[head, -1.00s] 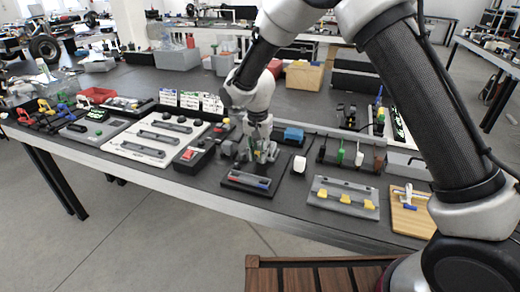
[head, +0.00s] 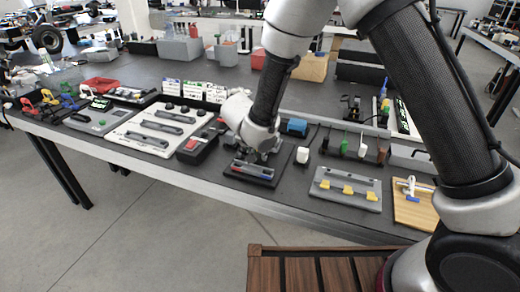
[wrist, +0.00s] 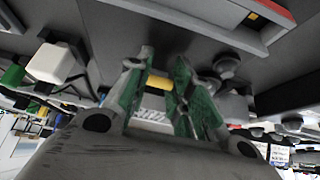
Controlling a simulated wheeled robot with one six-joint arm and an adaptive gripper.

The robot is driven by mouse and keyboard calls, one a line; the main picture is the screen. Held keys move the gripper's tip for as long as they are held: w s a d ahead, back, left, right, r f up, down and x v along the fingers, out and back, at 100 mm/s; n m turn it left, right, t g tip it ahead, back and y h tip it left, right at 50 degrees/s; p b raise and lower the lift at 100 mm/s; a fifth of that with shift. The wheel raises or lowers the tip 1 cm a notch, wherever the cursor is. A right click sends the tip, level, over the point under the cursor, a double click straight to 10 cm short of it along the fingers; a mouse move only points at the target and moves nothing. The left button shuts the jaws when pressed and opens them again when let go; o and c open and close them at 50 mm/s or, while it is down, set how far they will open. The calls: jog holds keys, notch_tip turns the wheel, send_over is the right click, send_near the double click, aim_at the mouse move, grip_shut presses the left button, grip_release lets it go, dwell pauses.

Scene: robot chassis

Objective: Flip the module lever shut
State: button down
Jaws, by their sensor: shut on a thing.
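My gripper (head: 258,153) reaches down over a dark board (head: 283,163) near the front of the bench, just behind a small tray. In the wrist view, its two green-padded fingers (wrist: 162,68) stand close together, with a small yellow piece (wrist: 158,83) between them. This piece looks like the grip of the module lever. The gripper is shut on it. The module itself is mostly hidden by my gripper in both views, so the lever's angle cannot be told.
The tray (head: 234,170) with red and blue pieces lies just in front. A white block (head: 302,155) stands to the right, a black box with a red switch (head: 191,144) to the left. A grey plate with yellow clips (head: 318,198) lies at the front right.

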dwell(0.6)
jog(key=c, duration=1.2)
grip_release()
jog(key=shift+c, duration=0.2)
jog(key=v, duration=1.2)
jog(key=shift+f, duration=0.1)
